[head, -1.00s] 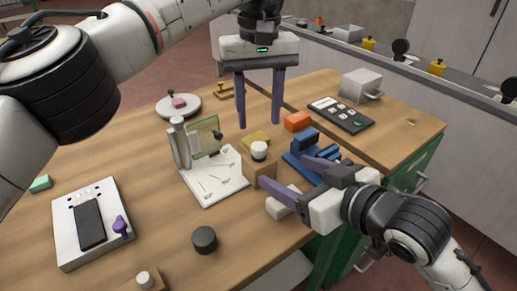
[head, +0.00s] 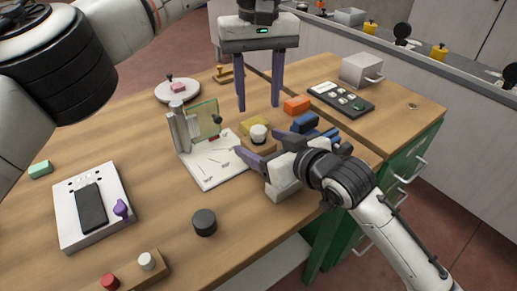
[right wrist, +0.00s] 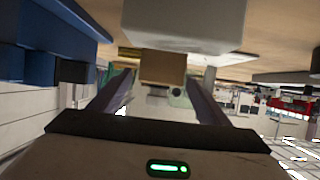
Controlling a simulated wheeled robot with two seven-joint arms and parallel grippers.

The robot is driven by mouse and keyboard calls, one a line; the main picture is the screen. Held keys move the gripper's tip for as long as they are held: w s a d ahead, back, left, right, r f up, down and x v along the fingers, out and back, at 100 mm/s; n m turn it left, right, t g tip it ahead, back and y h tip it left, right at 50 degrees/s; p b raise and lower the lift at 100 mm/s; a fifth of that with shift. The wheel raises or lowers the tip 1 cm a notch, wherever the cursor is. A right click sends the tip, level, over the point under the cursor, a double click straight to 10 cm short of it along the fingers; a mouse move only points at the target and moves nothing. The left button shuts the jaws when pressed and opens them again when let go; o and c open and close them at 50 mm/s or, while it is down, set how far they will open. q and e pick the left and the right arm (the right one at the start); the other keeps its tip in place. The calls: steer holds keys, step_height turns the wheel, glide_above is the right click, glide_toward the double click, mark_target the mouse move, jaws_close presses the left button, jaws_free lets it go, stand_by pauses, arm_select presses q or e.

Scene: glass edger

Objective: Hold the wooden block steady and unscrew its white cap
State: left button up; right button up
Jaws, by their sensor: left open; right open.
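The wooden block (head: 262,147) stands on the table near its right side, with the white cap (head: 258,132) on top. My right gripper (head: 270,146) is open, low at the block, with one purple finger on each side of it. In the right wrist view the block (right wrist: 162,67) shows between the spread fingers (right wrist: 158,95); I cannot tell whether they touch it. The cap shows only dimly there. My left gripper (head: 258,106) is open and empty, pointing down above the table behind the block.
Blue pieces (head: 306,122), a yellow piece (head: 254,124) and an orange block (head: 297,105) crowd the block. A white board with a glass pane (head: 205,119) stands left. A dark puck (head: 204,222) sits in front.

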mark_target(258, 129)
jaws_close()
arm_select(q)
steer(key=m, duration=0.8)
steer(key=shift+m, duration=0.3)
steer(key=shift+f, duration=0.25)
step_height(258, 129, down, 8)
steer(key=shift+r, duration=0.25)
steer(key=shift+c, duration=0.2)
steer(key=c, duration=1.1)
steer(key=shift+o, duration=0.2)
steer(key=shift+n, duration=1.5)
